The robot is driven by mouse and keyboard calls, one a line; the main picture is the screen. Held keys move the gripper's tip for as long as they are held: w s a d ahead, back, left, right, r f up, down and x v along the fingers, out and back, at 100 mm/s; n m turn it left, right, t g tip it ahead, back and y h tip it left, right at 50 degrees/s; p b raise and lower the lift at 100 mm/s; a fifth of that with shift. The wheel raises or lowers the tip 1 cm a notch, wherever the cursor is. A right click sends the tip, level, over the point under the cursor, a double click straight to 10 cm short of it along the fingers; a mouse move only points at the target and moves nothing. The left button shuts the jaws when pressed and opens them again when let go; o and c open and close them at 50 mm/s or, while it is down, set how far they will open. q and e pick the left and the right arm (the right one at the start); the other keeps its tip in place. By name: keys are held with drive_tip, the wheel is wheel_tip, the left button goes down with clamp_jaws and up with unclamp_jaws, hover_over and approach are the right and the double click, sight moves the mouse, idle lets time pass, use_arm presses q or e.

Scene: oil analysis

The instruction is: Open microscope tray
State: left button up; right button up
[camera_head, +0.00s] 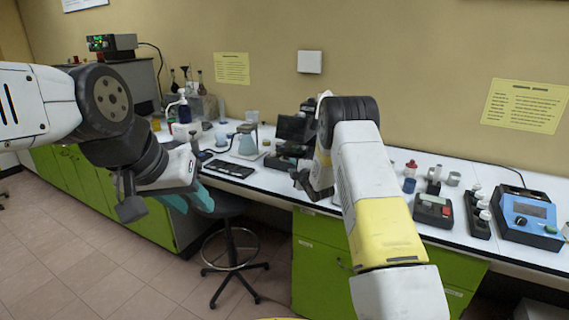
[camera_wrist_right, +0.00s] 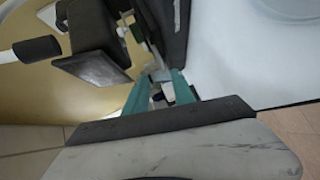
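The black microscope (camera_head: 290,130) stands on the white bench behind my right arm. Its lower part and tray are largely hidden in the head view. My right gripper (camera_head: 306,184) is at the bench front, near the microscope's base, and my forearm covers much of it. In the right wrist view, its two teal fingers (camera_wrist_right: 160,82) stand apart, with a small grey part (camera_wrist_right: 160,74) of the dark device between their tips. I cannot tell if they touch it. My left gripper (camera_head: 190,202) hangs in front of the bench at the left, its teal fingers apart and empty.
A stool (camera_head: 233,240) stands below. A black device with a red button (camera_head: 433,209) and a blue instrument (camera_head: 527,215) are on the right bench.

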drive_tip(key=shift+x, duration=3.95)
drive_tip(key=shift+f, duration=0.15)
clamp_jaws()
drive_tip(key=shift+s, duration=0.1)
